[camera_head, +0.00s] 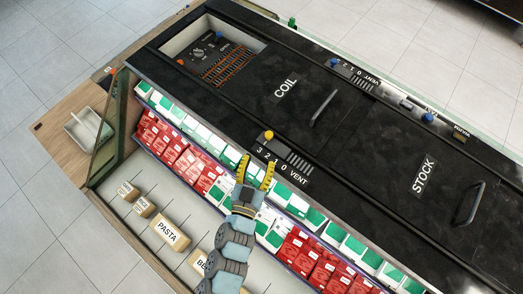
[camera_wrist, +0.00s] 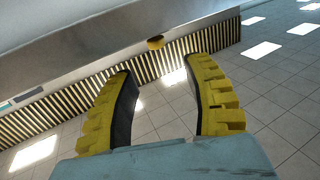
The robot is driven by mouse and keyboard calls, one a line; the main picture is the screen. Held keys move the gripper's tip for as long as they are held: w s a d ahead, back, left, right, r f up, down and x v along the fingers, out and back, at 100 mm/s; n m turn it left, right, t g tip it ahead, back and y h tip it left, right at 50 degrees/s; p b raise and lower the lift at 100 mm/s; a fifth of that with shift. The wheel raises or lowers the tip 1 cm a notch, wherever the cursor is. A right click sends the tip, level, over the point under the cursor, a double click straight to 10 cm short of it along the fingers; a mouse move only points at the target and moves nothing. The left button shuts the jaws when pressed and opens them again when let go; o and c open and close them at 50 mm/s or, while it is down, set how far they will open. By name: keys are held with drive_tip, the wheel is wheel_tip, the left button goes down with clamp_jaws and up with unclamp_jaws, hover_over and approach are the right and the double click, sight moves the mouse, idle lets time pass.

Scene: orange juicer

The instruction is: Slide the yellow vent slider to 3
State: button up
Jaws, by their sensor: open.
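The yellow vent slider knob (camera_head: 269,135) sits on the near edge of the black counter, at the left end of its VENT scale (camera_head: 275,162). It looks level with the 3. In the wrist view the yellow knob (camera_wrist: 156,43) shows ahead of the fingers, near the midline between them. My gripper (camera_head: 258,160) is open, its two yellow fingers pointing up toward the scale, short of the knob. In the wrist view my gripper (camera_wrist: 158,66) has nothing between its fingers, and a gap separates it from the knob.
A row of red, white and green boxes (camera_head: 180,155) runs along the shelf below the counter edge. A blue vent knob (camera_head: 335,62) is on the far side. The COIL lid handle (camera_head: 325,108) and STOCK lid handle (camera_head: 470,203) stand up from the black top.

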drive_tip(key=shift+v, duration=1.05)
drive_tip(key=shift+f, duration=0.1)
